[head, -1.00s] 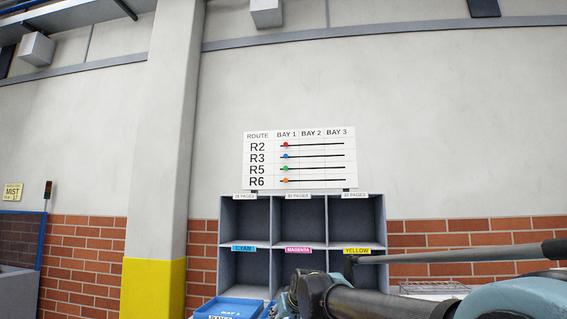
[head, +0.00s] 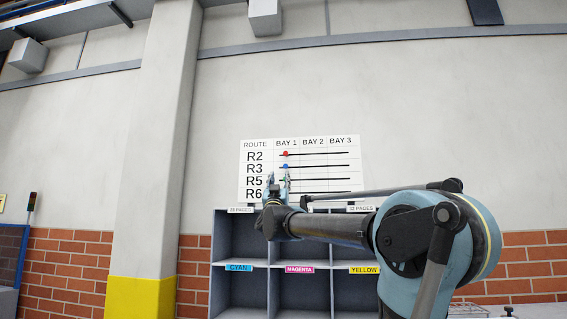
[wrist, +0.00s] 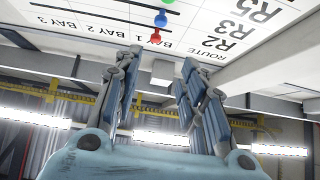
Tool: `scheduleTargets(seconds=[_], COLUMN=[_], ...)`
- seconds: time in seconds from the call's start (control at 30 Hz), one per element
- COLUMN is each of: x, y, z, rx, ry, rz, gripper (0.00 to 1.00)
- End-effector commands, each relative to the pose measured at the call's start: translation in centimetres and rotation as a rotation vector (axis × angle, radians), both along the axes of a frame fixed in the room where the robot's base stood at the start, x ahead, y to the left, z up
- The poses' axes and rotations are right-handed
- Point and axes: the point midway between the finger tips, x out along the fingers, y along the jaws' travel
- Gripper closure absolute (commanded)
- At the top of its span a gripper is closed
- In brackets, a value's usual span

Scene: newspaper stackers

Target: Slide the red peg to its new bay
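The red peg (head: 285,154) sits in the R2 row slot under BAY 1 on the white route board (head: 318,144). It also shows in the wrist view (wrist: 155,36), ahead of my fingers and apart from them. The blue peg (head: 285,166) is below it in row R3 under BAY 1; in the wrist view a green peg (wrist: 168,2) also shows. My gripper (head: 278,183) is in front of the lower left of the board, fingers pointing up, covering part of rows R5 and R6. In the wrist view its two fingers are spread apart with nothing between them.
A grey pigeonhole rack (head: 220,240) with cyan, magenta and yellow labels stands below the board. A pillar (head: 160,140) with a yellow base rises at the left. The wall around the board is clear.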

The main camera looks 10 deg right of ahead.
Motion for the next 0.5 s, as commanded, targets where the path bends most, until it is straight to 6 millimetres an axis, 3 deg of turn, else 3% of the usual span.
scheduleTargets(seconds=[0.17,0.5], x=[0.2,3.7], y=[-0.4,-1.5], z=[1.2,4.9], rx=[0.007,0.007], ry=[-0.025,-0.024], rz=[-0.021,-0.020], gripper=[0.62,0.62])
